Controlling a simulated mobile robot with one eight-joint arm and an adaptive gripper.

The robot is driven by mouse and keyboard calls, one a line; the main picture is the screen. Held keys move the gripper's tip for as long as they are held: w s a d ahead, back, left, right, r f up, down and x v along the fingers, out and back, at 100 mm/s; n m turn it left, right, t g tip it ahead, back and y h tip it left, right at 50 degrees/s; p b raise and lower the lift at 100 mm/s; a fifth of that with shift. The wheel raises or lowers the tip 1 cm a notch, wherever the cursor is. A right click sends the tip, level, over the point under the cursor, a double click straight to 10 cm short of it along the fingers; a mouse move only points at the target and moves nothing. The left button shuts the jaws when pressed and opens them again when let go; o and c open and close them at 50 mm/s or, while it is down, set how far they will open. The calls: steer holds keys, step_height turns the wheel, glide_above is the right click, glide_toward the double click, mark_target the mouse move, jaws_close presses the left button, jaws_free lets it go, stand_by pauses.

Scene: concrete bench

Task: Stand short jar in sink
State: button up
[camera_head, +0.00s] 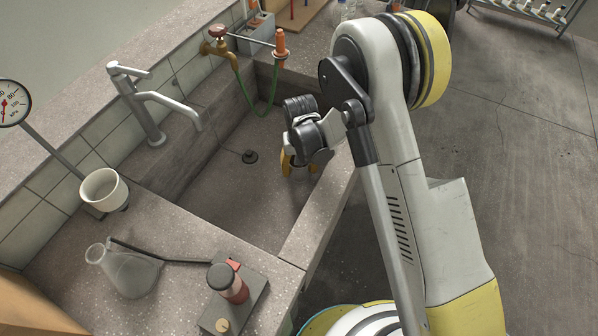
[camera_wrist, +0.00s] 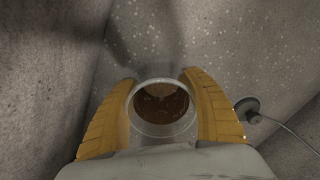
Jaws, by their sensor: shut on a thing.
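The short jar (camera_wrist: 162,106) is a round clear glass vessel with brown contents, seen from above in the wrist view. It sits between the two yellow fingers of my gripper (camera_wrist: 160,88), which is shut on it. In the head view my gripper (camera_head: 300,166) points down inside the right part of the grey stone sink (camera_head: 218,190), near the right wall. The jar is hidden there behind the gripper and wrist. Sink walls and floor (camera_wrist: 225,45) show around the jar in the wrist view. I cannot tell whether its base touches the floor.
A black drain plug (camera_head: 250,156) lies on the sink floor. A grey tap (camera_head: 155,105) and a brass tap with green hose (camera_head: 240,70) stand along the back. A flask (camera_head: 125,272), a white cup (camera_head: 104,190) and a burner (camera_head: 228,283) stand on the front counter.

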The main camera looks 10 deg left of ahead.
steer(key=shift+f, duration=0.15)
steer(key=o, duration=1.4)
steer(key=shift+c, duration=0.2)
